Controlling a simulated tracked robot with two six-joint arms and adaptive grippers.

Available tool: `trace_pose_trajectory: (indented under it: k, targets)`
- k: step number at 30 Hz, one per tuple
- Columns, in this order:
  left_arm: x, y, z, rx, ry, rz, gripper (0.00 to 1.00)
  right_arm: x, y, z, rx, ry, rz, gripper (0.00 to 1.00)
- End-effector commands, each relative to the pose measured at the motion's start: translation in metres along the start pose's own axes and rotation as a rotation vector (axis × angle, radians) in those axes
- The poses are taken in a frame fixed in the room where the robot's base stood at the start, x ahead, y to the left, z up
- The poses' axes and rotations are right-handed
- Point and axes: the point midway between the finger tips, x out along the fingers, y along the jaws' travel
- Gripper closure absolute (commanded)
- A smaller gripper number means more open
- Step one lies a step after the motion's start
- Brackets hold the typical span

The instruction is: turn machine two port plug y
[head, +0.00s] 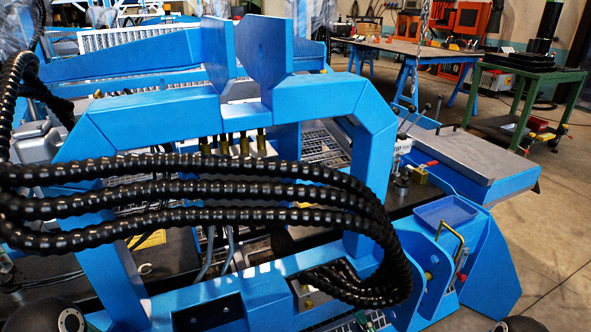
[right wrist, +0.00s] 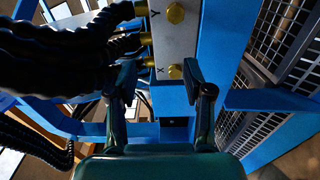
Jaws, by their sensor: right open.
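In the right wrist view, a pale port block (right wrist: 171,40) carries brass hex plugs. The plug beside the letter Y (right wrist: 176,13) is near the top edge, and the plug beside the letter X (right wrist: 175,71) is below it. My right gripper (right wrist: 161,74) is open and empty. Its two fingers reach up from the bottom, and plug X appears between their tips. Plug Y appears above the tips, outside the jaws. I cannot tell how far the tips are from the block. No plug letters can be read in the head view. My left gripper is not in view.
Thick black ribbed hoses (right wrist: 70,45) crowd the block's left side, with brass fittings. Metal mesh (right wrist: 275,40) is at the right. In the head view, hoses (head: 200,190) loop across a blue machine frame (head: 345,100). A grey-topped bench (head: 465,155) stands at the right.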

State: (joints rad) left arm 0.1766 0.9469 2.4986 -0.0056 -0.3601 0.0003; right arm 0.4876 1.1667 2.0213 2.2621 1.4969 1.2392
Motion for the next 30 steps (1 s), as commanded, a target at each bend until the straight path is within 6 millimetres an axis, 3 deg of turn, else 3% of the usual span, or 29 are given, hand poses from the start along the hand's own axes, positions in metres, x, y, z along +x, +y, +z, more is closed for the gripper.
trace_pose_trajectory:
  k: [1, 4, 8, 9, 12, 15, 18, 21, 24, 29, 30]
  targets:
    - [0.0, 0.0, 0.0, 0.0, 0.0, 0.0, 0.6, 0.007, 0.014, -0.02, -0.005, 0.059, 0.018, 0.49]
    - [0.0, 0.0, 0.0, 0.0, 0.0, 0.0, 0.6, 0.007, 0.03, -0.077, -0.019, 0.258, 0.026, 0.49]
    - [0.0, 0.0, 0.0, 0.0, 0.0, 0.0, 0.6, -0.023, 0.032, -0.169, -0.141, 0.625, -0.014, 0.49]
    - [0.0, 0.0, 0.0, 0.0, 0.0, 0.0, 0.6, -0.041, 0.029, -0.195, -0.202, 0.749, -0.023, 0.49]
    - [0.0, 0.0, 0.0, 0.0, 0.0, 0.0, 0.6, -0.095, 0.018, -0.247, -0.401, 1.064, -0.017, 0.49]
    - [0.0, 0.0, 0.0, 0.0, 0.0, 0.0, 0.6, -0.159, -0.001, -0.275, -0.658, 1.377, 0.041, 0.49]
    - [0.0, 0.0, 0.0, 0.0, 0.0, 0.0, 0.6, -0.216, -0.025, -0.276, -0.954, 1.66, 0.161, 0.49]
    - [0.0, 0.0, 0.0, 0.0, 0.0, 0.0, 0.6, -0.257, -0.05, -0.258, -1.283, 1.897, 0.351, 0.49]
    - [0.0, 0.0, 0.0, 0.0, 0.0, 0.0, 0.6, -0.274, -0.072, -0.232, -1.616, 2.054, 0.587, 0.49]
    - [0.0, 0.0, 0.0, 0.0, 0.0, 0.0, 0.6, -0.266, -0.094, -0.199, -2.078, 2.134, 0.97, 0.49]
    - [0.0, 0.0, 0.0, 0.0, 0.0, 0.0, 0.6, -0.259, -0.098, -0.193, 2.064, -2.008, -1.005, 0.49]
